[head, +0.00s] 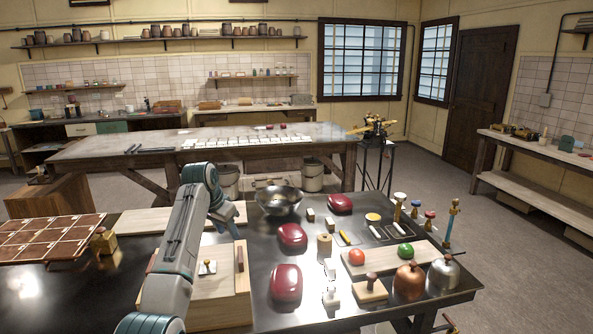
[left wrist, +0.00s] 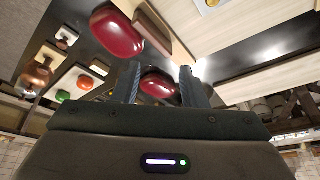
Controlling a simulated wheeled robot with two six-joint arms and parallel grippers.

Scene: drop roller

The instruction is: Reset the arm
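My left arm (head: 182,240) reaches up and forward from the bottom left of the head view, grey-white with teal joints. It bends down at the top, above the left part of the dark table. My left gripper (head: 228,220) is at its far end, and its fingers are hard to make out there. In the left wrist view the gripper (left wrist: 158,72) has its two dark fingers apart with nothing held between them. A red glossy oval piece shows beyond the fingers. My right arm and right gripper are not in view.
On the dark table (head: 330,305) lie red oval pieces (head: 286,282), a metal bowl (head: 279,200), a board (head: 385,273) with a red and a green ball, and a copper kettle-like vessel (head: 408,282). A tiled tray (head: 45,238) is at left. A long workbench (head: 90,150) stands behind.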

